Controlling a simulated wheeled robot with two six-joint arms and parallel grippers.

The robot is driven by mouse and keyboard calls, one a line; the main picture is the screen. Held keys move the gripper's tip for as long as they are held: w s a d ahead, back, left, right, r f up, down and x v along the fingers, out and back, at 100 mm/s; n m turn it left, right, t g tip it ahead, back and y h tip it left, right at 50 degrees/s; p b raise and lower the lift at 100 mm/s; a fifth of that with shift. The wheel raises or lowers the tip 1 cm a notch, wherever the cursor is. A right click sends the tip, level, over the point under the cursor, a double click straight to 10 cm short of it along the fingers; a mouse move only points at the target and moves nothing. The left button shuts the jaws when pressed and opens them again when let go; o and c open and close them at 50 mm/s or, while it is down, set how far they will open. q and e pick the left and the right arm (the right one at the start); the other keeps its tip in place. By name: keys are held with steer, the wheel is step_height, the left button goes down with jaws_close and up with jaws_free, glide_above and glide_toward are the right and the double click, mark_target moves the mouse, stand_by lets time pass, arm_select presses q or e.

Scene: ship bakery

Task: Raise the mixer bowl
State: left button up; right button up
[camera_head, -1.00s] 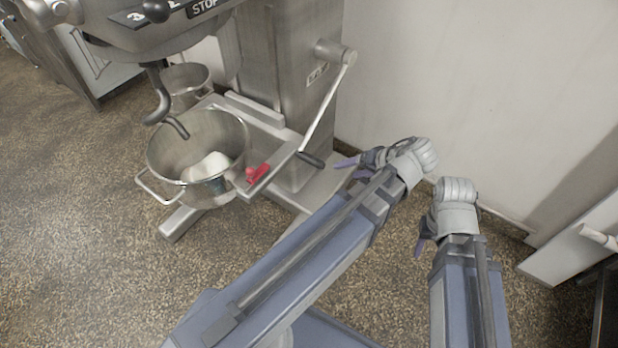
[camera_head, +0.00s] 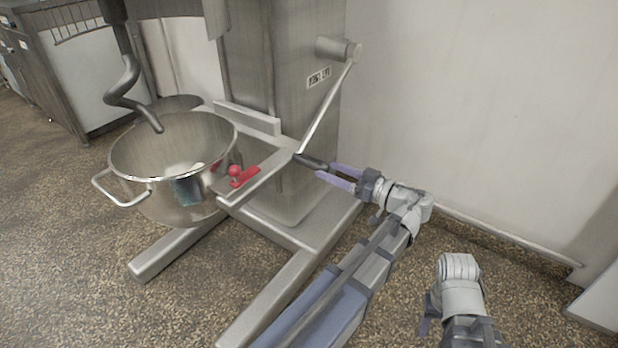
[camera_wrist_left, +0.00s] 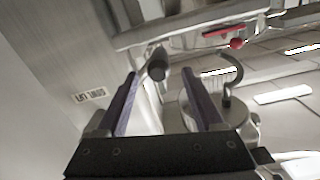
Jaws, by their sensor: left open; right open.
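The steel mixer bowl (camera_head: 150,207) sits in its bowl arms under the dark hook (camera_head: 125,85), with something pale inside. The lift lever (camera_head: 325,108) slants down from its pivot on the mixer column (camera_head: 283,62) to a dark handle (camera_head: 311,162). My left gripper (camera_head: 334,177) is open at the handle's end, with its fingertips close to it. In the left wrist view the handle's round end (camera_wrist_left: 157,66) shows between the two open fingers, beyond or near their tips. My right gripper (camera_head: 427,312) is low at the right, away from the mixer and holding nothing visible.
A red clamp (camera_head: 241,176) sits on the bowl arm beside the bowl. The mixer's base legs (camera_head: 270,303) spread over the speckled floor. A pale wall (camera_head: 480,110) stands behind my left arm. A steel cabinet (camera_head: 85,60) is at the back left.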

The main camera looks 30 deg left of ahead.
mark_target(309, 161)
arm_select(q)
steer(key=shift+a+f, duration=0.15)
steer(key=shift+a, duration=0.1)
steer(key=a, duration=0.7)
steer(key=shift+w+a, duration=0.2)
steer(key=shift+w, duration=0.2)
jaws_close()
stand_by(0.3)
stand_by(0.9)
